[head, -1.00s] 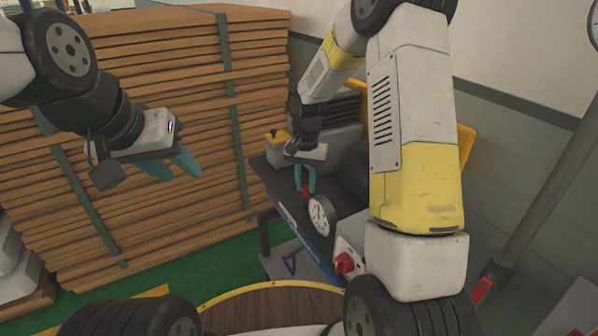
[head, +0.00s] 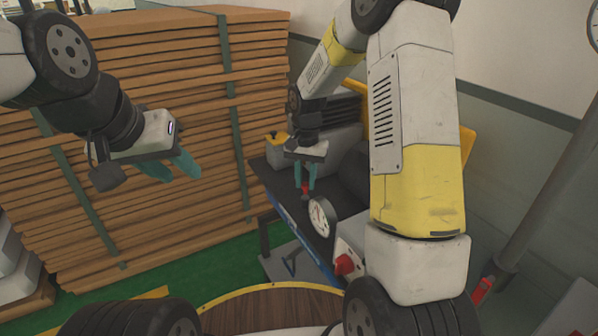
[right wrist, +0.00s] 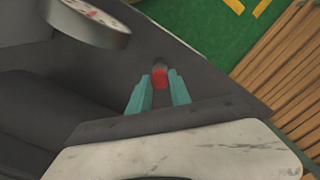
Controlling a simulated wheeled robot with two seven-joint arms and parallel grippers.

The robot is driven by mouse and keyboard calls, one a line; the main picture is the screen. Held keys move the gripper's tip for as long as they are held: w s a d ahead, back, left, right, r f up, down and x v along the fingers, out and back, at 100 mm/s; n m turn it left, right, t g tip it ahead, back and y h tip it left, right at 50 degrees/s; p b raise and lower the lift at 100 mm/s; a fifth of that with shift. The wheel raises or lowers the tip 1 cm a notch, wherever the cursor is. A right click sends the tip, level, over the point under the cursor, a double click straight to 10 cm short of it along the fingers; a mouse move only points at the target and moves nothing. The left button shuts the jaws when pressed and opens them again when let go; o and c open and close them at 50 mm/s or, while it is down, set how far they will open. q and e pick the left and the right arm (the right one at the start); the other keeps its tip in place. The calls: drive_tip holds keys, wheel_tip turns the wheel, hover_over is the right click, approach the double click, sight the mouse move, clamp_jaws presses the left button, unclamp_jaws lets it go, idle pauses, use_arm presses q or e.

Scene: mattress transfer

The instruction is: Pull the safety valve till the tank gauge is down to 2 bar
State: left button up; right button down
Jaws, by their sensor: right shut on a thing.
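The red safety valve (head: 305,190) stands on the dark top of the machine, just behind the gauge. My right gripper (head: 305,183) points down at it and is shut on it. In the right wrist view the valve's red knob (right wrist: 160,77) sits between the teal fingertips. The tank gauge (head: 320,218) is a round white dial with a red needle; its numbers are too small to read. In the right wrist view only part of the gauge (right wrist: 95,18) shows, at the top left. My left gripper (head: 185,168) hangs in the air at left, empty, its fingers apart.
A red knob on a white box (head: 346,262) sits at the front of the machine. A yellow-topped box (head: 276,140) stands behind the valve. A tall stack of brown boards (head: 150,60) fills the left. A grey post (head: 545,190) stands at right. Green floor (head: 180,260) shows between.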

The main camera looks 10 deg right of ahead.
sight(306, 184)
drive_tip(key=c, duration=1.2)
unclamp_jaws()
drive_tip(key=shift+r, duration=3.9)
drive_tip(key=shift+r, duration=0.1)
